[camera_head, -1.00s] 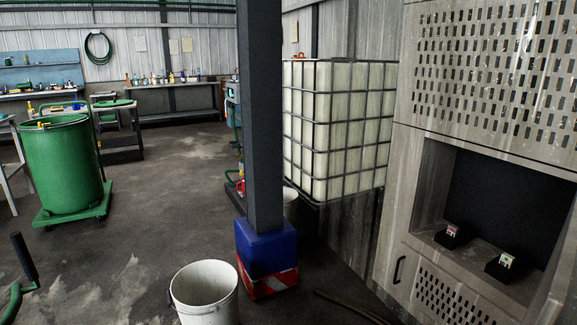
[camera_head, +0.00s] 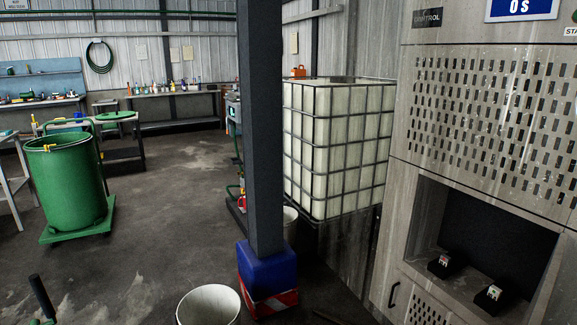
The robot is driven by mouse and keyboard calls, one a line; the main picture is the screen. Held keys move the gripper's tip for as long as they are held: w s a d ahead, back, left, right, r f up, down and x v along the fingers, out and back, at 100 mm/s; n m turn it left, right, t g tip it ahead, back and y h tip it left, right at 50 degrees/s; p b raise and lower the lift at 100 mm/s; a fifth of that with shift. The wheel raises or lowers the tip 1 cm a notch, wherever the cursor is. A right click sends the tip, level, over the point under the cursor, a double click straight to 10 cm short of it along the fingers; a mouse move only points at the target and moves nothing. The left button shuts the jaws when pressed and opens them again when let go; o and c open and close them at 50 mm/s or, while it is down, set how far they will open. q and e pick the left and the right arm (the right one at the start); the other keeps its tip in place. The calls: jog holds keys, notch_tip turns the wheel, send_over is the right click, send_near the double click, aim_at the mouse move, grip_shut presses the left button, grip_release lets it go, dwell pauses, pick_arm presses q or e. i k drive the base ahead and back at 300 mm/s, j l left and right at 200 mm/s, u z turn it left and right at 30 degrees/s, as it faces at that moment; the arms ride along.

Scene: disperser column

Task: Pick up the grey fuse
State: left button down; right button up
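In the head view, an open recess in the metal cabinet (camera_head: 396,225) at the right holds two small fuse-like blocks, each on a black base. The left block (camera_head: 445,261) looks reddish and pale. The right block (camera_head: 494,292) looks pale with a greenish tint. They are too small to tell which one is the grey fuse. Neither of my grippers shows in this view.
A dark column (camera_head: 262,130) with a blue and red-white base stands mid-view. A white bucket (camera_head: 208,306) is on the floor before it. A caged white tank (camera_head: 335,150) stands behind. A green drum (camera_head: 66,185) on a dolly is at left, with open floor between.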

aim_at(445, 260)
jog(key=k+l+z, duration=0.15)
jog(key=z, duration=0.2)
jog(key=k+l+z, duration=0.1)
jog(key=l+z, duration=0.15)
jog(key=z, duration=0.15)
jog(key=k+l+z, duration=0.1)
jog(key=l+z, duration=0.25)
jog(key=j+z, duration=0.1)
jog(key=z, duration=0.2)
jog(key=i+j+z, duration=0.1)
jog(key=z, duration=0.2)
jog(key=i+j+z, duration=0.3)
jog(key=j, duration=0.35)
jog(key=j+z, duration=0.3)
jog(key=j, duration=0.35)
jog(key=j+z, duration=0.25)
jog(key=j, duration=0.45)
jog(key=i, duration=0.05)
